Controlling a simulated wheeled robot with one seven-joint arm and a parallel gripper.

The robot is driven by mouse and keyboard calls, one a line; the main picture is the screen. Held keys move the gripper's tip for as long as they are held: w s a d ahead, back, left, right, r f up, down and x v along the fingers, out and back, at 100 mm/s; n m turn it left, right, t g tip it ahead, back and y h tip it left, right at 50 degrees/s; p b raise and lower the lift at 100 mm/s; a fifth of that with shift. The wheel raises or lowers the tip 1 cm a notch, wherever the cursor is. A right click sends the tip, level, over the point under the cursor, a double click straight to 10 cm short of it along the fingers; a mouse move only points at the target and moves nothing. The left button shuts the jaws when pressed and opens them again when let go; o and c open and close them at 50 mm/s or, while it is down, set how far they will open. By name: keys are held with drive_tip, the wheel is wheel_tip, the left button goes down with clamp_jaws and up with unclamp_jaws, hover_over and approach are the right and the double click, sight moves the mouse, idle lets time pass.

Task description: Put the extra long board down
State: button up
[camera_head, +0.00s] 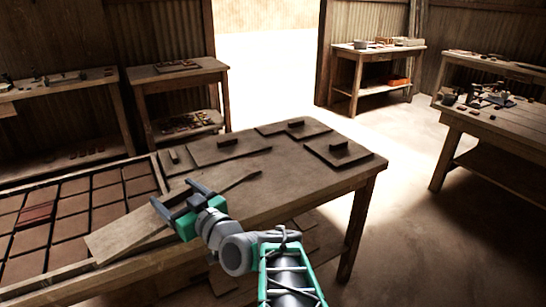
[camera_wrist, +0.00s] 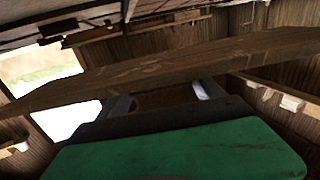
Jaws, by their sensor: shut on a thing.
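The extra long board (camera_head: 122,236) is a long, flat wooden plank. In the head view it slants from the tile tray's near edge up across the left part of the worktable (camera_head: 290,185). My gripper (camera_head: 174,196) is shut on the board near its middle. In the wrist view the board (camera_wrist: 160,66) crosses the whole picture in front of my gripper (camera_wrist: 163,97). Part of the board is hidden behind my gripper and wrist. I cannot tell whether the board touches the table or hangs just above it.
A framed tray of brown tiles (camera_head: 105,195) lies left of the board. Flat boards with handles, one at the right corner (camera_head: 338,150), lie along the worktable's far side. The table's near right surface is clear. Other benches (camera_head: 185,75) stand along the walls.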

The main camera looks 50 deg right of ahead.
sight(239, 168)
drive_tip(key=s+d+m+h, duration=0.1)
drive_tip(key=d, duration=0.3)
drive_tip(key=s+d+r+m+h, duration=0.1)
drive_tip(key=d+h, duration=0.1)
drive_tip(key=d, duration=0.1)
drive_tip(key=s+d+m+h, duration=0.1)
drive_tip(key=d+h, duration=0.1)
drive_tip(key=d, duration=0.2)
drive_tip(key=shift+d+r+m, duration=0.25)
drive_tip(key=shift+d+m, duration=0.05)
drive_tip(key=shift+d, duration=0.05)
drive_tip(key=shift+g+h, duration=0.3)
drive_tip(key=w+d+f, duration=0.1)
drive_tip(key=d, duration=0.1)
drive_tip(key=w+d+f+b, duration=0.1)
drive_tip(key=d, duration=0.2)
drive_tip(key=w+d+f, duration=0.1)
drive_tip(key=d+f, duration=0.1)
drive_tip(key=shift+w+d, duration=0.1)
drive_tip(key=shift+d, duration=0.25)
drive_tip(key=d+f, duration=0.1)
drive_tip(key=f, duration=0.1)
drive_tip(key=w+d+f+b, duration=0.1)
drive_tip(key=d+f, duration=0.1)
drive_tip(key=w+d+f, duration=0.1)
drive_tip(key=d+f, duration=0.1)
drive_tip(key=shift+w+b, duration=0.1)
drive_tip(key=shift+b, duration=0.3)
wheel_tip(239, 168, down, 3)
drive_tip(key=shift+r, duration=0.1)
